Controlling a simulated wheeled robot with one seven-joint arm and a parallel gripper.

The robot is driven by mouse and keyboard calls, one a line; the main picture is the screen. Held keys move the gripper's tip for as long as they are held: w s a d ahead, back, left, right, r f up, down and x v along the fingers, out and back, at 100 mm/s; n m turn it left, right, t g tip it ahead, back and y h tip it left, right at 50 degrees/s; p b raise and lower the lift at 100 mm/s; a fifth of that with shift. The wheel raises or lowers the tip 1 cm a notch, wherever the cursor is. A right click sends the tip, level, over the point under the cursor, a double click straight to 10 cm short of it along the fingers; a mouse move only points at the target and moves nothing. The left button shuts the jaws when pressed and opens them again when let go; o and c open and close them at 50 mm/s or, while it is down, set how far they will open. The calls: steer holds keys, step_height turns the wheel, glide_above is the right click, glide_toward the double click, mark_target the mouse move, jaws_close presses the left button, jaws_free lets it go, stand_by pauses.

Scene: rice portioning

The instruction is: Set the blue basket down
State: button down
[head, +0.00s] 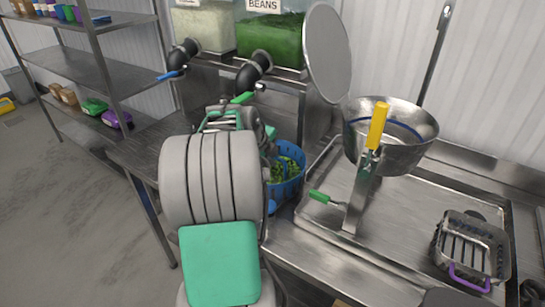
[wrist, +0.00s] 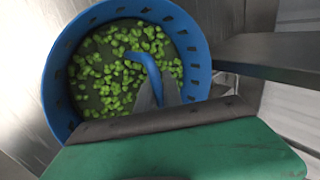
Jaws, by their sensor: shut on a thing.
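The blue basket (head: 287,189) shows in the head view just right of my arm, near the counter below the beans dispenser. It is partly hidden by my arm and holds green beans. In the wrist view the basket (wrist: 56,84) is seen from above, with loose green beans over its dark bottom. My gripper (wrist: 157,84) is shut on the basket's blue handle, which curves over the beans. I cannot tell whether the basket's bottom touches a surface. In the head view my gripper's fingers are hidden behind the arm.
Two dispensers, one of rice (head: 203,30) and one labelled beans (head: 270,38), stand behind. A purple-handled basket (head: 470,250) lies farther right.

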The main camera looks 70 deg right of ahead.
steer(key=shift+w, duration=0.1)
steer(key=c, duration=2)
jaws_free()
steer(key=shift+f, duration=0.2)
steer(key=o, duration=0.5)
steer(key=shift+a+r, duration=0.1)
